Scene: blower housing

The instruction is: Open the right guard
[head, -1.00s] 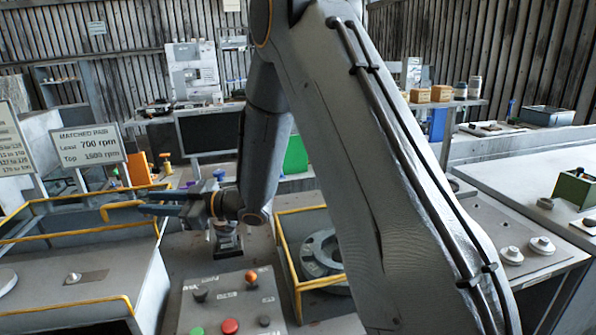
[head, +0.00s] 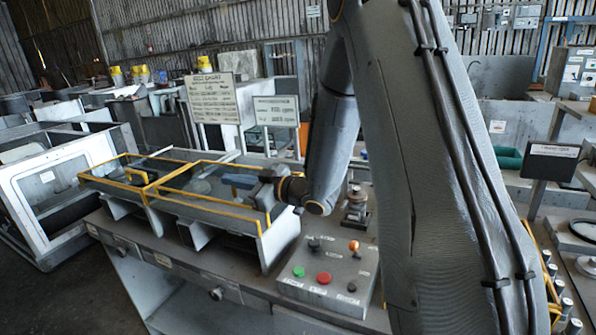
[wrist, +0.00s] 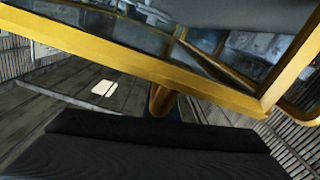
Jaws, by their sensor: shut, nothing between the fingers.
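The right guard (head: 206,206) is a yellow-edged clear panel on the right half of the grey housing on the bench in the head view. It seems to lie low over the housing, but its exact tilt is hard to tell. The left guard (head: 112,181) is a similar yellow frame beside it. My gripper (head: 232,181) is shut and empty, pointing left above the right guard's area. In the wrist view a yellow-edged clear panel (wrist: 130,62) crosses close in front, above the dark gripper body. I cannot tell whether they touch.
A control box with a red button (head: 324,278) and a green button stands right of the housing. Two sign boards stand behind it, one with larger text (head: 213,98). A white-framed machine (head: 60,190) stands at the left. The floor at front left is clear.

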